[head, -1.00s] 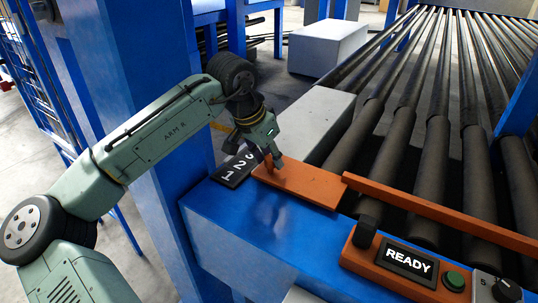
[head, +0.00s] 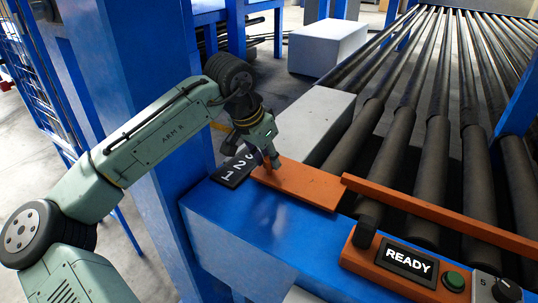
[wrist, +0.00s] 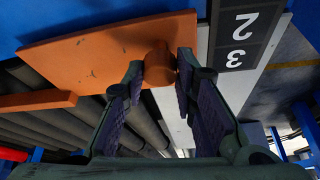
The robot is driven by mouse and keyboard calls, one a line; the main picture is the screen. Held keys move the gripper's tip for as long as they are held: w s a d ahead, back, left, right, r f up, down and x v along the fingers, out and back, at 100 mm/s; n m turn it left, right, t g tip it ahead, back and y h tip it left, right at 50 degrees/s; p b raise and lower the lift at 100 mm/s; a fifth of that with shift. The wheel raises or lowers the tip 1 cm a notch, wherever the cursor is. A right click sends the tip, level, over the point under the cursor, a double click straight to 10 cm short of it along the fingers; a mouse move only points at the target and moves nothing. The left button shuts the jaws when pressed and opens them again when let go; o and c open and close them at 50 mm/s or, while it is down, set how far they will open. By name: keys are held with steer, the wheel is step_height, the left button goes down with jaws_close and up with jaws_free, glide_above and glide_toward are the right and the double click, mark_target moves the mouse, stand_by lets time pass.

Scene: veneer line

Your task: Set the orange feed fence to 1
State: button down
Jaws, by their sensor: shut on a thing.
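The orange feed fence (head: 305,187) is a flat plate lying at the left end of the blue beam. It joins a long orange rail running right along the rollers. A stubby orange knob (wrist: 159,66) stands on the plate. My gripper (head: 270,161) is shut on this knob, with one finger on each side in the wrist view. A black scale (head: 232,170) with white 1, 2 and 3 lies beside the plate's left end, 1 nearest the head camera. The plate's edge lies near the 2 and 3; I cannot tell the exact setting. The 3 is partly hidden in the head view.
An orange panel with a READY display (head: 407,261), a green button (head: 454,280) and a black dial (head: 508,290) sits at the front right. Dark rollers (head: 435,160) fill the right. A blue post (head: 150,120) stands behind my arm. A pale block (head: 315,125) lies beyond the plate.

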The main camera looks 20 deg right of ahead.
steer(key=s+a, duration=0.1)
steer(key=a, duration=0.1)
steer(key=s+a, duration=0.1)
steer(key=s, duration=0.1)
steer(key=shift+a, duration=0.4)
steer(key=shift+f, duration=0.1)
steer(key=c, duration=1.3)
jaws_free()
steer(key=shift+a, duration=0.1)
steer(key=v, duration=1.2)
steer(key=shift+s, duration=0.15)
